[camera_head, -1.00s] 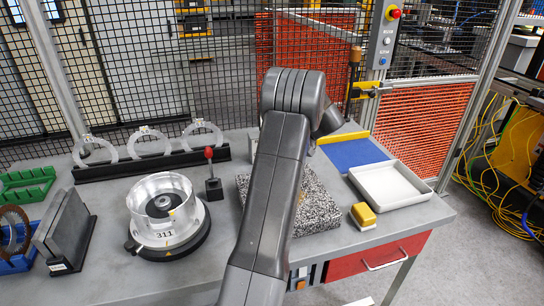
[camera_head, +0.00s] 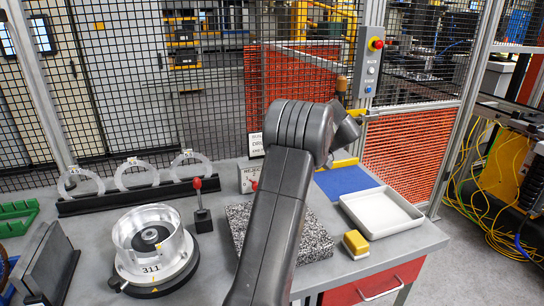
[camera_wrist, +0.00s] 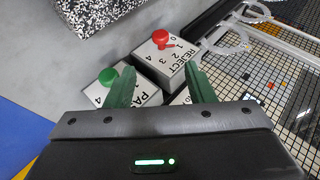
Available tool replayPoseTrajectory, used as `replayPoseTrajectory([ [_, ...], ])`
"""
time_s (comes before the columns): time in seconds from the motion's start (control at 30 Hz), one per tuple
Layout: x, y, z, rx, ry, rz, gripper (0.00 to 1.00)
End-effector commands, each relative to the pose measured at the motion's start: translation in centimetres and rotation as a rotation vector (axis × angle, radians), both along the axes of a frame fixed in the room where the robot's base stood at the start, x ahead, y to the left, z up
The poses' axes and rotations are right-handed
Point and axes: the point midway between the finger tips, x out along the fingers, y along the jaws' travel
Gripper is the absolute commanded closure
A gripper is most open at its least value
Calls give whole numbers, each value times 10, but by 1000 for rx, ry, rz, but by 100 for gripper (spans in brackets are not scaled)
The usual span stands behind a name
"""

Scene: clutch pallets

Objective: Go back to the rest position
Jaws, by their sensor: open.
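My gripper (camera_wrist: 158,84) shows in the wrist view with its two green fingers apart and nothing seen held between them. Beyond the fingers stand a box marked REJECT with a red knob (camera_wrist: 167,58) and a box with a green knob (camera_wrist: 112,84), its label partly covered by a finger. In the head view my dark grey arm rises across the middle and bends at the top. My gripper is hidden there, and part of the REJECT box (camera_head: 246,180) shows left of the arm.
A speckled stone block (camera_head: 238,222) lies partly behind my arm. A white tray (camera_head: 382,213), yellow block (camera_head: 356,244) and blue mat (camera_head: 345,181) lie right. A mesh fence stands behind the table.

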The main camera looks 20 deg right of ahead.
Motion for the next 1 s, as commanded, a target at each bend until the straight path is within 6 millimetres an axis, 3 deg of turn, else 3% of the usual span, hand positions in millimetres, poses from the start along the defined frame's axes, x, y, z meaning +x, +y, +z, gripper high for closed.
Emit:
replayPoseTrajectory([
  [0.17, 7, 14, -12, 2, 2, 3, 51],
  [0.7, 43, 81, -77, 1, 1, 3, 51],
  [1.0, 49, 92, -88, -17, 0, 1, 51],
])
